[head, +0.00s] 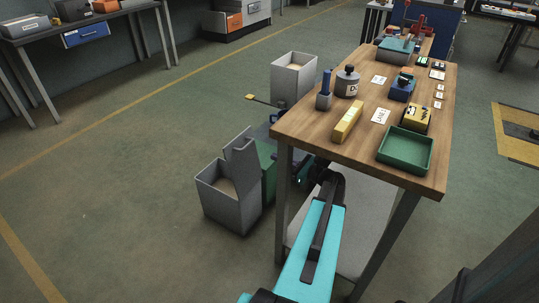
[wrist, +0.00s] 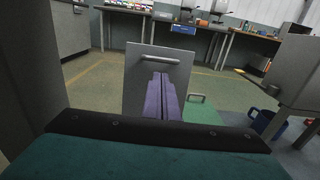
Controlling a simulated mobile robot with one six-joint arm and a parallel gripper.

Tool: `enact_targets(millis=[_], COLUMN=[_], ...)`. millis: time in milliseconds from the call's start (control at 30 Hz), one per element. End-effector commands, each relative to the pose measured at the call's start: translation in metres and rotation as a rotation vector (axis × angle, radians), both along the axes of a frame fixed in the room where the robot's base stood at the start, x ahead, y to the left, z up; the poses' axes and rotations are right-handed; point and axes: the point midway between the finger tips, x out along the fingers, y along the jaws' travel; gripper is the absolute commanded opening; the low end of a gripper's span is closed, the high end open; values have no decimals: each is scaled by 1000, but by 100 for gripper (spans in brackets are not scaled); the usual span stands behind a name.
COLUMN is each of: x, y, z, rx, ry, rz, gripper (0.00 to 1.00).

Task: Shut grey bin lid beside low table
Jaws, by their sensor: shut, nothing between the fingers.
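The grey bin (head: 225,208) stands on the floor left of the wooden table (head: 305,140). Its lid (head: 241,163) is raised, standing steeply on the bin's right side, and the bin is open. In the wrist view the grey lid (wrist: 138,75) is an upright panel with a bar handle near its top. My gripper (wrist: 161,80) shows there as two purple fingers pressed together and empty, in front of the panel. I cannot tell whether they touch it. In the head view the table and my arm largely hide my gripper.
A green bin (head: 268,168) stands right beside the grey one; green also shows in the wrist view (wrist: 203,114). Another open grey bin (head: 293,82) stands farther back. The table's corner and legs are close to my arm. Floor (head: 120,220) left of the bins is clear.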

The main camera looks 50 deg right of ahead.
Motion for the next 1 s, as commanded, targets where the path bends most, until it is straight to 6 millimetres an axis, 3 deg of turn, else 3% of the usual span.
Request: enact_targets(millis=[200,600,767,1000], x=[-20,-23,-22,-14], y=[-1,-1,-1,-4], z=[0,0,-1,-21], rx=[0,-1,-10,-116], ry=[1,0,10,129], rz=[1,3,4,18], gripper=[0,0,27,29])
